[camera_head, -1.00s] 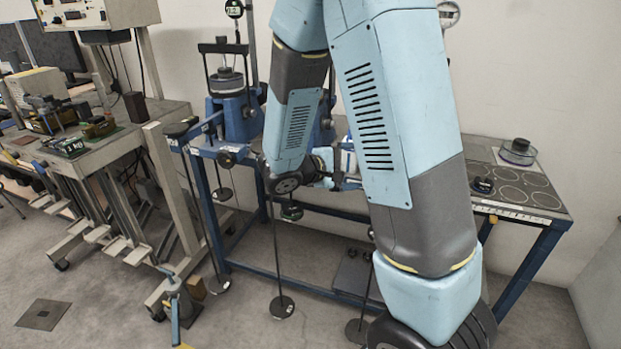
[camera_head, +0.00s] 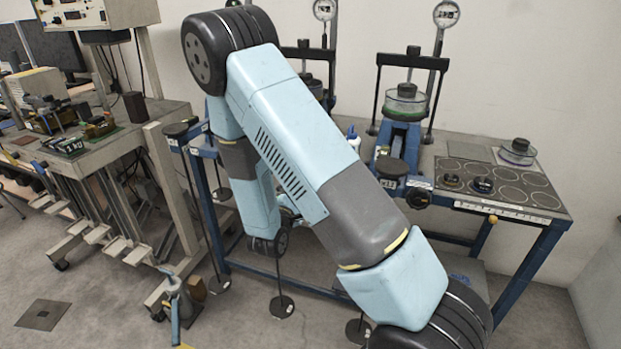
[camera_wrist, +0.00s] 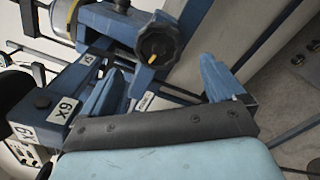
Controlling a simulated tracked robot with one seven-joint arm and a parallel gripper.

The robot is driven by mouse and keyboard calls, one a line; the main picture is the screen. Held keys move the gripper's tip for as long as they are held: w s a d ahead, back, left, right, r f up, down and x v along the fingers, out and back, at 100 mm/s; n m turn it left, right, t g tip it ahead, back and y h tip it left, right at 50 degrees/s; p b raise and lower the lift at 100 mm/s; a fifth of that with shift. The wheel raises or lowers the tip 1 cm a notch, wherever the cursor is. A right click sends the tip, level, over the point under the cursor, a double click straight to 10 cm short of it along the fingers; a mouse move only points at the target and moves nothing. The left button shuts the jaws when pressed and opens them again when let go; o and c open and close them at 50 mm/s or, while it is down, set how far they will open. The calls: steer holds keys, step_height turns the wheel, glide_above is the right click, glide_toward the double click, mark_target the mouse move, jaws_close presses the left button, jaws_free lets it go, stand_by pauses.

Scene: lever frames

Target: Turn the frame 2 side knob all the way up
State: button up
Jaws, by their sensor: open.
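In the wrist view a dark round knob (camera_wrist: 157,42) with a yellow mark sits on the side of a blue frame (camera_wrist: 85,78). The yellow mark points down in the picture, slightly left. The frame carries labels that seem to read X9; I cannot tell its frame number. My gripper (camera_wrist: 163,68) is open and empty, with the knob just beyond its fingertips, roughly between them and apart from them. In the head view my arm hides the gripper and this knob. The middle lever frame (camera_head: 303,52) is largely hidden there.
The right lever frame (camera_head: 405,130) stands clear on the blue-legged table (camera_head: 500,222), with its own side knob (camera_head: 417,199). Hanging weight rods with round bases (camera_head: 282,306) stand below the table's front edge. A grey workbench (camera_head: 110,155) is at left.

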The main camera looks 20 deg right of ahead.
steer(key=x, duration=0.8)
steer(key=shift+w+d, duration=0.25)
steer(key=shift+c, duration=0.3)
steer(key=shift+s+f, duration=0.15)
steer(key=shift+s, duration=0.05)
steer(key=c, duration=1.2)
steer(key=shift+c, duration=0.3)
steer(key=shift+d, duration=0.1)
